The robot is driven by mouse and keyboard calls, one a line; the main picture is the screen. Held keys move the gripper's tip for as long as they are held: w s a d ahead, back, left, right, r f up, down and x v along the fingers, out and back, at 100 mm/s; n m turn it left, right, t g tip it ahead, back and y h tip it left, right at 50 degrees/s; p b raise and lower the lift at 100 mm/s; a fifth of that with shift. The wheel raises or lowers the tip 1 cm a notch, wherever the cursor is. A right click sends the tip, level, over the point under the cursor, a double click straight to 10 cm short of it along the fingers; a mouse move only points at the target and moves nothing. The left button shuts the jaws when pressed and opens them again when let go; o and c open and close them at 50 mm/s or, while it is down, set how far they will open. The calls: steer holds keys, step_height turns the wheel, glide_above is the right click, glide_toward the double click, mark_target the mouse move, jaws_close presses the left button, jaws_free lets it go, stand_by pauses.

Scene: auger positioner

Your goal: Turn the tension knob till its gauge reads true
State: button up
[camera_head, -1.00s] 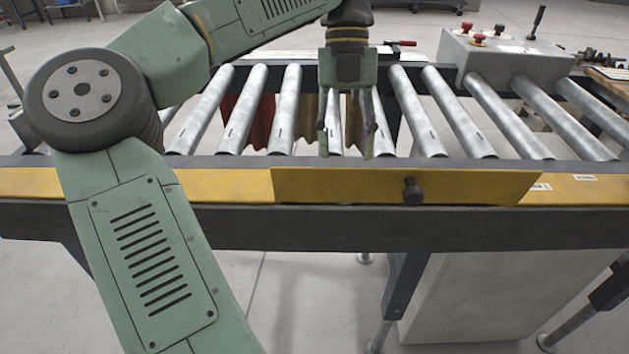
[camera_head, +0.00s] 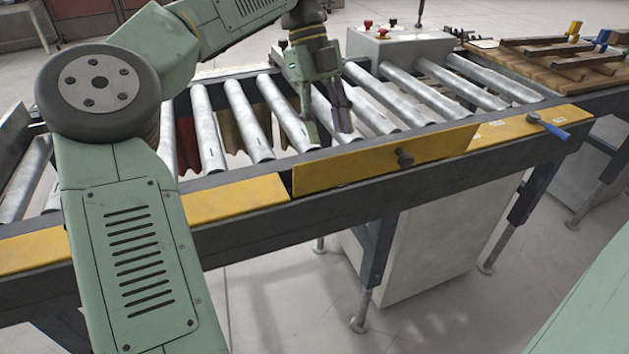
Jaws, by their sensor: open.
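A dark round knob (camera_head: 404,158) sticks out from the front of a yellow panel (camera_head: 350,172) on the conveyor's near side. I cannot tell from its look whether it is the tension knob. I make out no gauge or reading in the head view. My gripper (camera_head: 328,136) is open and empty, with its fingers pointing down over the rollers. It is to the left of the knob and behind the yellow panel, apart from the knob.
Metal rollers (camera_head: 374,106) run along the conveyor frame. A grey control box (camera_head: 400,48) with red buttons stands behind them. A blue-handled lever (camera_head: 548,127) is on the right front rail. A wooden board (camera_head: 560,62) with bars lies at the far right. Open floor lies in front.

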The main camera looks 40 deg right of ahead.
mark_target(360, 189)
steer(key=p+x, duration=0.1)
steer(key=x, duration=0.9)
steer(key=shift+s+d+f+p, duration=0.15)
steer(key=shift+s+f+p, duration=0.05)
steer(key=shift+f+p, duration=0.15)
jaws_close()
